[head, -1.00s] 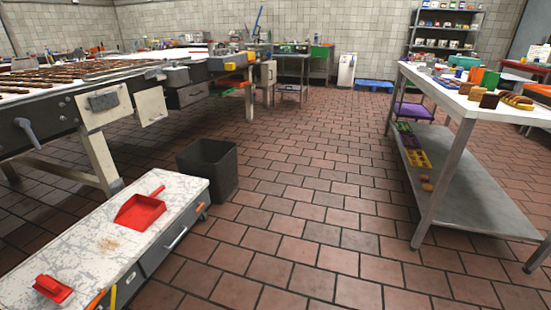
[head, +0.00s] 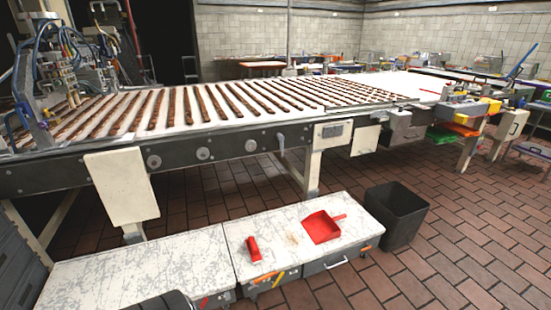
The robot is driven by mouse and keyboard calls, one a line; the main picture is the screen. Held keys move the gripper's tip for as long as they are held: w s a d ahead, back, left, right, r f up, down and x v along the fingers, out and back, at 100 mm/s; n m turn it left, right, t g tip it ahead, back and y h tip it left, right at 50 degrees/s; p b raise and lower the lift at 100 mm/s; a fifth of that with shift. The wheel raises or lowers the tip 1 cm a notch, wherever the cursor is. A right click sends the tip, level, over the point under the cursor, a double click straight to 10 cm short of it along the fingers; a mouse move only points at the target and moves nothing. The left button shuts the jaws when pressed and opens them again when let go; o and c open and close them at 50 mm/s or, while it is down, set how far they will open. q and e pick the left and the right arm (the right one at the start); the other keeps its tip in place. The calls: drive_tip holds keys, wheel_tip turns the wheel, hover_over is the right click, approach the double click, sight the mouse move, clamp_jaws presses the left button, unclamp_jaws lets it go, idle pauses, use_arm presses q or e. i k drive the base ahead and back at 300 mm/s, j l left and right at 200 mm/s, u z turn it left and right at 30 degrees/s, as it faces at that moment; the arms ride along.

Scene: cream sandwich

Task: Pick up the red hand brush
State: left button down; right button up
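The red hand brush (head: 253,249) lies on a low white scratched cabinet top, near the seam between two cabinet sections. A red dustpan (head: 321,227) lies to its right on the same top, its handle pointing right. The brush and dustpan are apart. Neither of my grippers shows in the head view. A dark rounded shape at the bottom edge, in front of the left cabinet section, is too cut off to identify.
The low cabinet (head: 120,262) runs along the front of a long conveyor table (head: 240,142) carrying rows of brown bars. A black bin (head: 396,214) stands at the cabinet's right end. Open tiled floor (head: 460,255) lies to the right. A grey crate-like block (head: 18,262) is at far left.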

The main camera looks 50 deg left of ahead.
sight(256, 257)
drive_tip(key=u, duration=1.85)
